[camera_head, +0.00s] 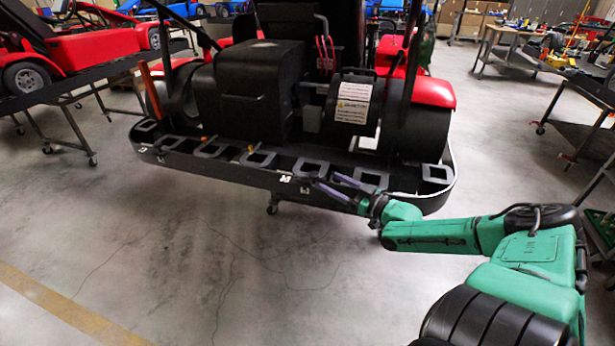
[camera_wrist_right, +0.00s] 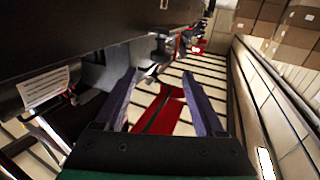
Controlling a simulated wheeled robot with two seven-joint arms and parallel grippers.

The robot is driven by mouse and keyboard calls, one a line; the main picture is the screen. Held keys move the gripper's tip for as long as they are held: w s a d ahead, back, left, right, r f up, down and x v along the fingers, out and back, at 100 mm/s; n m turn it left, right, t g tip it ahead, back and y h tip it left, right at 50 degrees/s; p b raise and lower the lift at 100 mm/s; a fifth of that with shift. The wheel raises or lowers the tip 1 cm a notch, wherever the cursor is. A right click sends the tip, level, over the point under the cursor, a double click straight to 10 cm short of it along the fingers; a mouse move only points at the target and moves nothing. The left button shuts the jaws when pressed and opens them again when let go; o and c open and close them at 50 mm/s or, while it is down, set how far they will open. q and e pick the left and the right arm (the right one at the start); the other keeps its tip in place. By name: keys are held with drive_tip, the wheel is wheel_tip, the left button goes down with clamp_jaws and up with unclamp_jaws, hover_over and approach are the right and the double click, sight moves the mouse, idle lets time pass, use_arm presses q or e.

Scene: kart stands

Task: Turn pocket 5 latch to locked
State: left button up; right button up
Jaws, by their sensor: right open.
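The kart's black rear bumper (camera_head: 230,172) has a row of pockets with grey square frames along its top. My right gripper (camera_head: 324,180) is at the bumper's right half, its two purple fingers pointing left along the front edge, close to the pocket (camera_head: 310,166) fifth from the left. I cannot tell whether they touch the bumper. The right wrist view shows the same fingers (camera_wrist_right: 163,78) spread apart, with no object clearly held between them. I cannot make out the pocket 5 latch or its position; the gripper partly covers that area. My left gripper is not in view.
The kart's black rear housing (camera_head: 257,90) and a cylinder with a warning label (camera_head: 352,103) rise behind the bumper. A red kart on a stand (camera_head: 85,62) is at the left. Workbenches (camera_head: 505,45) stand at the right. The floor (camera_head: 190,260) in front is clear.

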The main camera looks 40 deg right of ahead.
drive_tip(key=b+x, duration=0.5)
drive_tip(key=x, duration=0.5)
drive_tip(key=shift+f, duration=0.2)
drive_tip(key=shift+w+a+b, duration=0.15)
drive_tip(key=shift+w+b, duration=0.15)
drive_tip(key=shift+w, duration=0.1)
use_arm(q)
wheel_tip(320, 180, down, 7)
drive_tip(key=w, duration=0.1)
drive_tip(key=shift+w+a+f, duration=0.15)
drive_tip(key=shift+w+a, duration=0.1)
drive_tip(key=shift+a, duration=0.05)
